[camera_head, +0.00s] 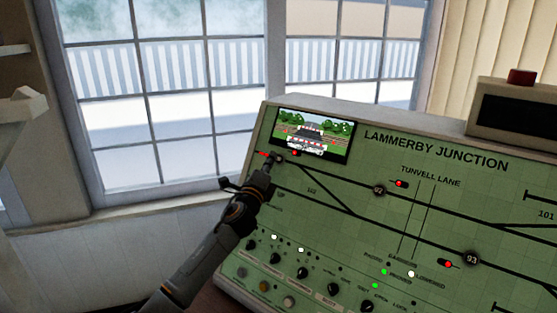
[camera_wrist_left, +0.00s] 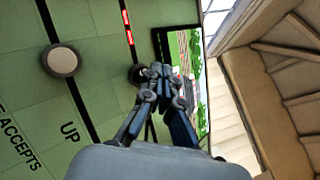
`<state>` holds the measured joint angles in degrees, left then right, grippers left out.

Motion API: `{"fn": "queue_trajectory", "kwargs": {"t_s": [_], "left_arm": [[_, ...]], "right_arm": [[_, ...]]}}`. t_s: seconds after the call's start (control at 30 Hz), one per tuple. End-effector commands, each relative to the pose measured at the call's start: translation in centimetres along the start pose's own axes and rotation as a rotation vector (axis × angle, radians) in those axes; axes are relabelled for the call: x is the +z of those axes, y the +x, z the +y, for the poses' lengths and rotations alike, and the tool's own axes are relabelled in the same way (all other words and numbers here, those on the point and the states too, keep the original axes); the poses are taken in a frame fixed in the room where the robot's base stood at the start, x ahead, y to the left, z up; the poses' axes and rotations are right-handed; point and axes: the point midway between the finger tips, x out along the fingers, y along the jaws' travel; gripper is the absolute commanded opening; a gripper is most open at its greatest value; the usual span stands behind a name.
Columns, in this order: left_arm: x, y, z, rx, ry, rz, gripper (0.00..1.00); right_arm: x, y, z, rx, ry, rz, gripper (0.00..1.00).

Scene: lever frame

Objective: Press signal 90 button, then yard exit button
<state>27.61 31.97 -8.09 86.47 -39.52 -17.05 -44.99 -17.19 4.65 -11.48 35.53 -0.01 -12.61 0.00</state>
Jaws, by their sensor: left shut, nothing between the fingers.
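My left gripper (camera_head: 269,166) is shut and empty, with its tips at the upper left of the green panel (camera_head: 330,205), just below the small screen. A dark round button (camera_head: 279,158) sits on the track line right at the tips. In the left wrist view the closed fingers (camera_wrist_left: 158,75) reach this dark button (camera_wrist_left: 135,74) and partly cover it. I cannot tell whether they touch it, and its label is not readable. No label for signal 90 or yard exit is readable. My right gripper is not in view.
The screen (camera_head: 312,135) shows a train. Round buttons marked 92 (camera_head: 379,190) and 93 (camera_head: 471,259) sit on the track lines. Several knobs (camera_head: 303,272) line the lower panel. A grey button (camera_wrist_left: 61,60) shows in the wrist view. A box with a red top (camera_head: 521,77) stands above.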

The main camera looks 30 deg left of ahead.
Motion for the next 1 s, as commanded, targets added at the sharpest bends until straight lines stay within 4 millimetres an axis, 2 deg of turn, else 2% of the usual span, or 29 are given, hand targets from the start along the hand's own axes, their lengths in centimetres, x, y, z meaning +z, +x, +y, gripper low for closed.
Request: {"fn": "queue_trajectory", "kwargs": {"t_s": [1.0], "left_arm": [[-0.53, 0.70, 0.52, 0.000, 0.000, 0.000, 0.00]], "right_arm": [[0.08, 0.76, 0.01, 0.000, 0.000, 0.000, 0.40]]}}
